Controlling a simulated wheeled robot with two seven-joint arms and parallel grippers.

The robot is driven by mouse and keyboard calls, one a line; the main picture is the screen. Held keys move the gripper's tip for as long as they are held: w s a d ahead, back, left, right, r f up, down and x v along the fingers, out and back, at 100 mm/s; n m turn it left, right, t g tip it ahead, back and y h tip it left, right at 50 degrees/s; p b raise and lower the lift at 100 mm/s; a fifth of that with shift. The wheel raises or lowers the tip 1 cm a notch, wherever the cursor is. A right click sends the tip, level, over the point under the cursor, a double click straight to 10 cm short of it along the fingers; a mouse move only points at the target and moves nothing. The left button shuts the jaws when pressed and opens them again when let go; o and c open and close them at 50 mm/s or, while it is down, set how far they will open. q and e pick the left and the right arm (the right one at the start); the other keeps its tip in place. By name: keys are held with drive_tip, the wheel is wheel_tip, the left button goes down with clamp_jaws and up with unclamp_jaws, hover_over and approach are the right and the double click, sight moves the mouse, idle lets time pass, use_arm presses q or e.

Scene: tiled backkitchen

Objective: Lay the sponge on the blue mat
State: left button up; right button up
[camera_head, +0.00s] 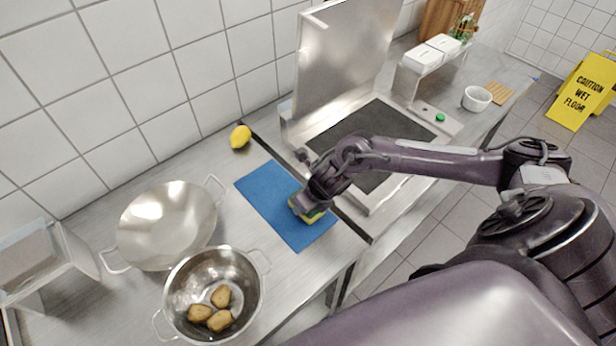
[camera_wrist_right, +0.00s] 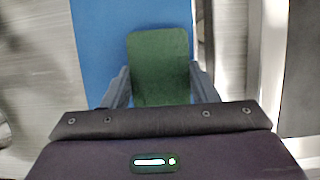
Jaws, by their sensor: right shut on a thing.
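The blue mat (camera_head: 268,197) lies flat on the steel counter. The sponge (camera_head: 316,217), yellow with a green top, is over the mat's right part, mostly hidden under my right gripper (camera_head: 306,208). In the right wrist view the sponge's green face (camera_wrist_right: 158,62) is between the two fingers of my right gripper (camera_wrist_right: 158,85), which is shut on it, with the blue mat (camera_wrist_right: 98,45) below. I cannot tell whether the sponge touches the mat. My left gripper is not in view.
A lemon (camera_head: 240,137) lies behind the mat. A wok (camera_head: 166,226) and a colander (camera_head: 186,275) holding several potatoes stand left of it. A griddle with a raised lid (camera_head: 340,55) is at the right. A white bowl (camera_head: 476,98) stands farther right.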

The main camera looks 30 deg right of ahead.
drive_tip(key=o, duration=0.9)
drive_tip(key=v, duration=1.2)
drive_tip(key=shift+s, duration=0.1)
